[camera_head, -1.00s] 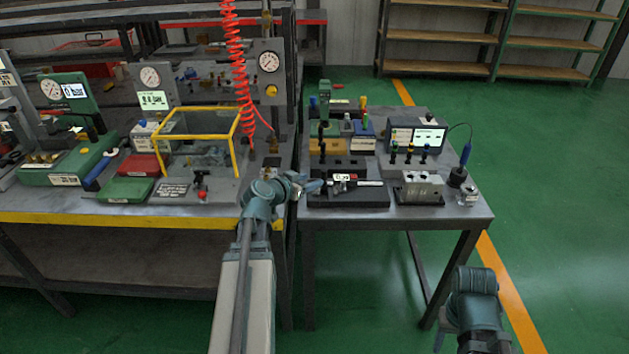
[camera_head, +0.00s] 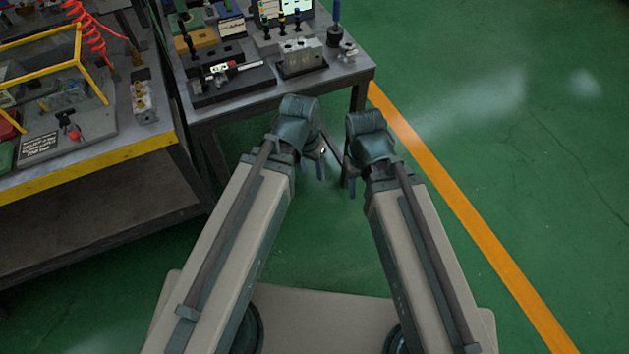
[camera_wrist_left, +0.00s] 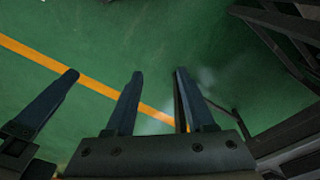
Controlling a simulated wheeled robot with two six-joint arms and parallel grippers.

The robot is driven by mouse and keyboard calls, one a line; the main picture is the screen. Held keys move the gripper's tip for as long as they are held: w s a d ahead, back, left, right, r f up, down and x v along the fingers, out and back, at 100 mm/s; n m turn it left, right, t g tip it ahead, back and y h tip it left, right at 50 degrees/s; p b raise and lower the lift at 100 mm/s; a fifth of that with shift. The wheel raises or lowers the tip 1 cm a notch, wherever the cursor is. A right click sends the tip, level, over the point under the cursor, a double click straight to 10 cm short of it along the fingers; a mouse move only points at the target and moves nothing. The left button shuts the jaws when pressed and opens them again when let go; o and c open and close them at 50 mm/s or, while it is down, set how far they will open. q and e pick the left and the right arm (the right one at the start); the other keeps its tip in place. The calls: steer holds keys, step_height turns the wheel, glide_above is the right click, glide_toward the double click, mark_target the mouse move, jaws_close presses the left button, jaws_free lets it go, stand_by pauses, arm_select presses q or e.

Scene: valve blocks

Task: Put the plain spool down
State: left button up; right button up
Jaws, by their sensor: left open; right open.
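My left gripper (camera_head: 314,164) hangs over the floor in front of the small table, apart from everything on it. In the left wrist view its two fingers (camera_wrist_left: 158,85) are spread, with nothing between them but floor and a table leg behind. My right gripper (camera_head: 347,168) is close beside it on the right, its fingers mostly hidden behind its wrist. A black holder (camera_head: 232,84) on the table bears a labelled piece and a dark rod-like part. I cannot tell which piece is the plain spool.
A grey metal block (camera_head: 300,57) stands right of the holder, near the small table's edge (camera_head: 345,73). A block with brass fittings (camera_head: 143,102) sits on the yellow-edged bench at left. A yellow-framed guard (camera_head: 50,75) stands there. The green floor at right is clear.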

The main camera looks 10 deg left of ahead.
arm_select(q)
steer(key=s+y, duration=0.1)
steer(key=s, duration=0.1)
steer(key=s+d+g+y, duration=0.1)
steer(key=s, duration=0.1)
steer(key=shift+d, duration=0.2)
step_height(320, 180, up, 8)
steer(key=p, duration=0.8)
